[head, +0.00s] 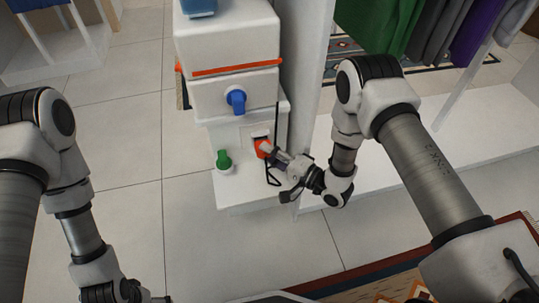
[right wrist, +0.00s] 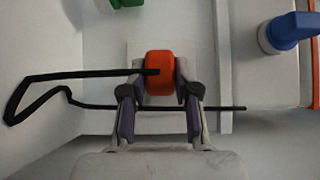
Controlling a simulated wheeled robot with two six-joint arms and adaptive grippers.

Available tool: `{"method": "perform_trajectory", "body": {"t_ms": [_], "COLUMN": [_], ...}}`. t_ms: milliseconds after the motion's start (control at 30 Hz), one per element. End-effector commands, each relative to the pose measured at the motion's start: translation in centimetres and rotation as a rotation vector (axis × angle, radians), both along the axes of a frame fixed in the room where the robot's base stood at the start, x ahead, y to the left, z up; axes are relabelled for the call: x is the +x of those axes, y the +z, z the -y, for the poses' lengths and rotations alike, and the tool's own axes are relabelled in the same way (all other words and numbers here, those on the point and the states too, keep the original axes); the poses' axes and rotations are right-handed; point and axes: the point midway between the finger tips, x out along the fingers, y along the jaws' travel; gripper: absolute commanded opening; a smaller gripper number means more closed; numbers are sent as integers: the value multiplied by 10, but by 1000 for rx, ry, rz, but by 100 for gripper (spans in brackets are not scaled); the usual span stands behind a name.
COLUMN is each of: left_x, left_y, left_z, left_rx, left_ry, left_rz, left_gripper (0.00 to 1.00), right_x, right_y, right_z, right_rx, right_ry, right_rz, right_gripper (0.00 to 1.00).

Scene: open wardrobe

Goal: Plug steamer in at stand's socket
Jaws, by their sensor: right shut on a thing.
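An orange plug (head: 262,147) is at the light socket plate (head: 248,131) on the white stand's front (head: 226,203). My right gripper (head: 267,152) is shut on it. In the right wrist view the plug (right wrist: 160,72) sits between my right fingertips (right wrist: 160,92), in front of the socket plate (right wrist: 134,51). I cannot tell whether its pins are in the socket. A black cord (right wrist: 70,76) loops left from the plug. The white steamer body (head: 228,38) with an orange band rests above the socket. My left gripper (head: 140,294) is at the bottom edge, its fingers mostly cut off.
A blue knob (head: 236,101) sticks out above the socket, and a green knob (head: 224,160) is to its left. Hanging clothes (head: 425,30) and a white wardrobe base (head: 400,148) are at the right.

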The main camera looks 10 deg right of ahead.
Motion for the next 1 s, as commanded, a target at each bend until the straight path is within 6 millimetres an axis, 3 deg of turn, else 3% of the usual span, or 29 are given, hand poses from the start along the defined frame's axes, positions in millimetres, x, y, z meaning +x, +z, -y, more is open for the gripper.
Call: {"method": "perform_trajectory", "body": {"t_ms": [333, 367, 433, 767, 1000], "left_x": [0, 0, 0, 0, 0], "left_y": [-3, -3, -3, -3, -3], "left_z": [0, 0, 0, 0, 0], "left_rx": [0, 0, 0, 0, 0], "left_ry": [0, 0, 0, 0, 0], "left_rz": [0, 0, 0, 0, 0], "left_gripper": [100, 100, 100, 100, 100], "right_x": [9, 10, 9, 8, -21], "right_y": [0, 1, 1, 0, -1], "right_z": [0, 0, 0, 1, 31], "right_rx": [0, 0, 1, 0, 2], "right_ry": [-1, -1, -1, -1, -7], "right_rz": [3, 3, 2, 0, -4], "right_gripper": [0, 34, 58, 59, 59]}}
